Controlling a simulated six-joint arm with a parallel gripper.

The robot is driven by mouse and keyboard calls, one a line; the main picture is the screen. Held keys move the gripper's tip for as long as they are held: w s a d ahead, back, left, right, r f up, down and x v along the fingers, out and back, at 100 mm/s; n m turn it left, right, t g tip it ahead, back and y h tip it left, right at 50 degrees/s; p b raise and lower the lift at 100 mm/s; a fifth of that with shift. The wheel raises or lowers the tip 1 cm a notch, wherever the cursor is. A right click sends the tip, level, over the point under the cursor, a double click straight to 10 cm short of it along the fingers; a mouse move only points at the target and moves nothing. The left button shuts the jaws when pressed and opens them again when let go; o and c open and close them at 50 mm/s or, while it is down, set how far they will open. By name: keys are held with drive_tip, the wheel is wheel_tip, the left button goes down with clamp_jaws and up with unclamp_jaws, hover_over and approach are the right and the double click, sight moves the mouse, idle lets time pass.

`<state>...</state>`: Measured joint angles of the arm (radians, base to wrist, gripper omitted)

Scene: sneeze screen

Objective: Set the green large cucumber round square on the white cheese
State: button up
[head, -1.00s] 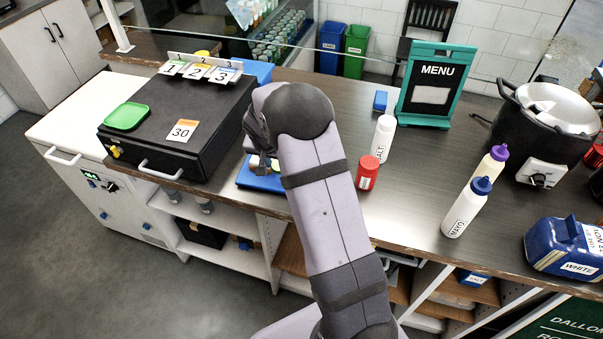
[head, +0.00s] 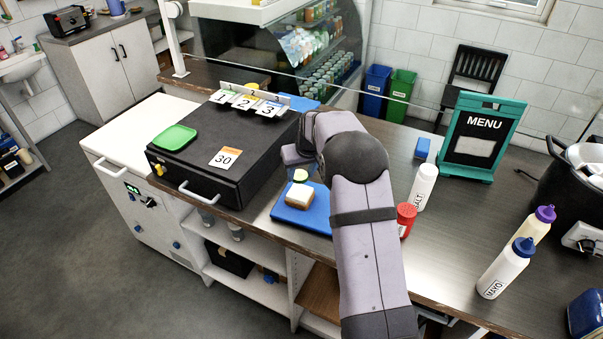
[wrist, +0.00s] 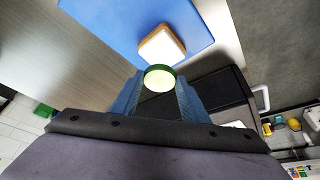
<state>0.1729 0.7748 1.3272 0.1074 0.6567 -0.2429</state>
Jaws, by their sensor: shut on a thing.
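The cucumber slice (wrist: 159,78) is pale green with a dark green rim. My gripper (wrist: 158,92) is shut on it in the wrist view. In the head view the slice (head: 301,175) shows just behind and above the bread, and my arm hides much of the gripper. The white cheese (wrist: 163,46) is a pale square on top of a brown-edged bread slice, and this stack also shows in the head view (head: 299,195). The stack lies on a blue board (wrist: 110,22). The slice appears off to one side of the cheese, not on it.
A black cash drawer (head: 215,150) with a green dish (head: 174,137) and number cards stands left of the board. The counter's front edge is close to the board.

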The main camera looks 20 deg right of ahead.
sight(303, 182)
drive_tip(key=shift+f, duration=0.2)
idle(0.4)
drive_tip(key=shift+f+b, duration=1.7)
drive_tip(key=shift+f, duration=0.55)
drive_tip(key=shift+f+b, duration=0.4)
drive_tip(key=shift+f, duration=0.2)
drive_tip(key=o, duration=1.1)
drive_tip(key=shift+s+r, duration=0.1)
drive_tip(key=shift+r, duration=0.1)
drive_tip(key=b+v, duration=0.3)
drive_tip(key=v, duration=0.4)
